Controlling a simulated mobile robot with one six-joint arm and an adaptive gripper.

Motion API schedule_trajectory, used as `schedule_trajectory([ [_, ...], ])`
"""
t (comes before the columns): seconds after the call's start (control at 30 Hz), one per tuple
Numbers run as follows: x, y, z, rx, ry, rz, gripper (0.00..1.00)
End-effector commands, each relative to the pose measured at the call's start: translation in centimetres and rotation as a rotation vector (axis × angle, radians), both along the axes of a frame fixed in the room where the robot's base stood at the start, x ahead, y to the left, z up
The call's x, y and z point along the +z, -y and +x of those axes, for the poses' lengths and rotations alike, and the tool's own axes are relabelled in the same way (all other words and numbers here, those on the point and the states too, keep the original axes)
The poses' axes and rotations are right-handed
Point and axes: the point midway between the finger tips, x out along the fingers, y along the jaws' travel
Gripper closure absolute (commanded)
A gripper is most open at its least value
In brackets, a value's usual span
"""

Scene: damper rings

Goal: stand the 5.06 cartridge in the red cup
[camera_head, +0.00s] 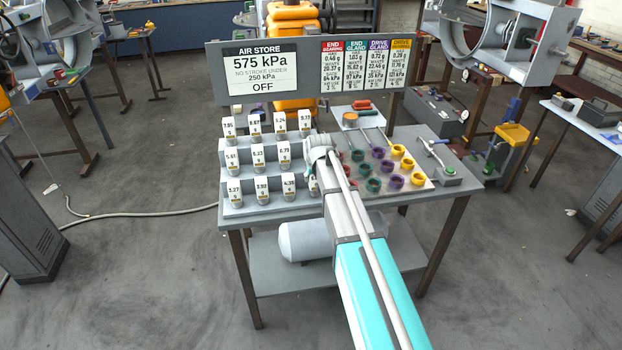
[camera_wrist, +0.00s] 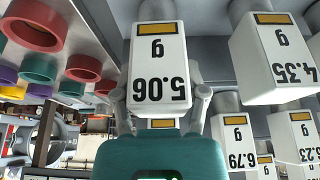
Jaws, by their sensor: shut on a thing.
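The 5.06 cartridge (camera_wrist: 158,75) is a white block with an orange band and a grey round part; its label shows upside down in the wrist view. My gripper (camera_wrist: 165,110) is shut on it, one finger at each side. In the head view my arm hides most of it, with a white sliver (camera_head: 313,185) showing at the right end of the front rack row. I cannot tell whether it still touches the rack. Several red cups stand right of my gripper in the head view, partly hidden by my arm; red cups also show at the left of the wrist view (camera_wrist: 84,78).
The 4.35 cartridge (camera_wrist: 275,62) stands close beside the held one. More cartridges fill the stepped grey rack (camera_head: 240,190). Green, purple and yellow cups (camera_head: 417,179) stand right of the red ones. A sign board (camera_head: 312,68) rises behind the table.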

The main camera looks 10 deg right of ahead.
Motion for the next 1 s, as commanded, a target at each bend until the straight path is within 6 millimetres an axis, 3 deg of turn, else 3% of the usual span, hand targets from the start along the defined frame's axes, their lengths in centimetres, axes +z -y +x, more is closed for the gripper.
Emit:
schedule_trajectory([
  [0.3,3.1,0.1,-0.2,0.000,0.000,0.000,0.97],
  [0.8,8.9,3.2,-4.1,-0.001,0.000,0.000,0.97],
  [1.0,10.5,5.8,-7.4,-0.002,0.000,0.001,0.97],
])
